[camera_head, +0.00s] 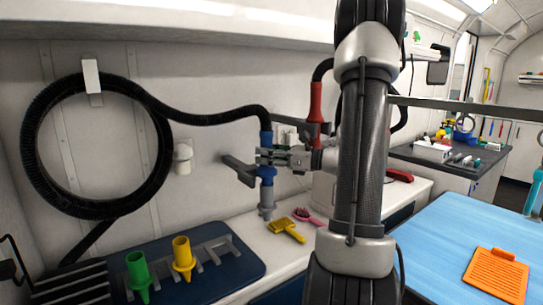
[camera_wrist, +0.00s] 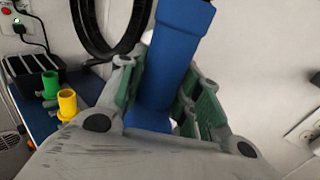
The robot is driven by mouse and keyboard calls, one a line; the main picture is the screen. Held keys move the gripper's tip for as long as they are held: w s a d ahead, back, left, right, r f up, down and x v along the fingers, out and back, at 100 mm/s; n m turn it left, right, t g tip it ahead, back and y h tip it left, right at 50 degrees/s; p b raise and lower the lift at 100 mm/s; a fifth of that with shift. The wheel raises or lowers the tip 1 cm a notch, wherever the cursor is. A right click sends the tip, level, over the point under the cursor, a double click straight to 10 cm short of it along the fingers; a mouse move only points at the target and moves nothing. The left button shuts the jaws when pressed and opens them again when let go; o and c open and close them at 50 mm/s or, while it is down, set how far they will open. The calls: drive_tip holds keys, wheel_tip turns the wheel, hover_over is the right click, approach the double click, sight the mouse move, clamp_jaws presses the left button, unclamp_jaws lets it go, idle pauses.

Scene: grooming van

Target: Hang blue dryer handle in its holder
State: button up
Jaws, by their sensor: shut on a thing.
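The blue dryer handle (camera_head: 267,174) hangs upright from a black hose in the head view, with its grey nozzle pointing down. My gripper (camera_head: 268,157) is shut around its middle from the right. In the wrist view the blue handle (camera_wrist: 180,45) stands between the green-padded fingers of my gripper (camera_wrist: 157,98). A dark grey wall holder (camera_head: 238,170) is immediately left of the handle; its front end is close to the handle or partly behind it. I cannot tell whether they touch or whether the handle is seated.
A red dryer handle (camera_head: 316,102) hangs in a similar bracket to the right. A coiled black hose (camera_head: 30,150) hangs on the left wall. Below are yellow (camera_head: 284,231) and pink (camera_head: 308,217) brushes, plus green (camera_head: 138,272) and yellow (camera_head: 182,256) nozzles on a dark mat (camera_head: 240,262).

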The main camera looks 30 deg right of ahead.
drive_tip(key=w, duration=0.6)
drive_tip(key=shift+w, duration=0.3)
drive_tip(key=shift+a+r, duration=0.1)
drive_tip(key=shift+a, duration=0.05)
idle(0.6)
drive_tip(key=shift+f, duration=0.2)
idle(0.4)
drive_tip(key=shift+f, duration=0.45)
drive_tip(key=o, duration=1.2)
drive_tip(key=o, duration=0.7)
drive_tip(key=shift+c, duration=0.2)
